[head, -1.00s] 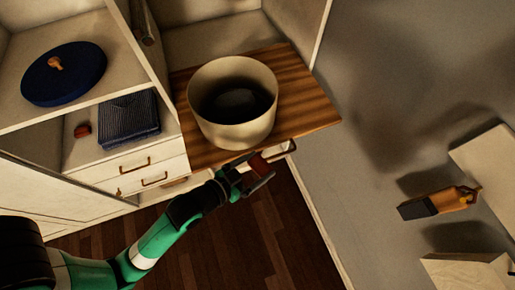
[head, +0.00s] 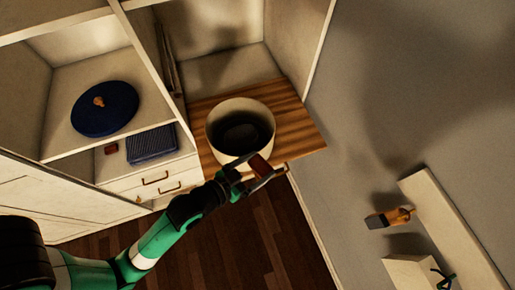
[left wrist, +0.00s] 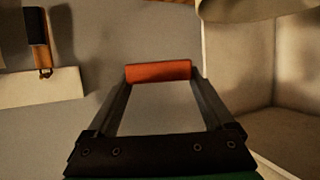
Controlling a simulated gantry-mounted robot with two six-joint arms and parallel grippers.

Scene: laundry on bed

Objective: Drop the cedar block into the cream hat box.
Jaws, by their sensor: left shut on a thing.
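The cream hat box (head: 213,143) stands open on the striped wooden board, its inside dark. My left gripper (head: 263,168) is shut on the reddish cedar block (head: 261,164), at the front right of the box and outside its opening in the picture. Its height against the rim is hard to tell. In the left wrist view the orange-red block (left wrist: 158,71) spans the gap between the fingertips. A pale curved surface at that view's top right may be the box. My right gripper is not in view.
The wooden board (head: 300,130) juts from the wardrobe. On shelves at left are a dark blue round lid (head: 104,110), a folded navy cloth (head: 151,144) and another small reddish block (head: 111,148). A wood-handled brush (head: 388,218) is at right, by a pale ledge (head: 455,230).

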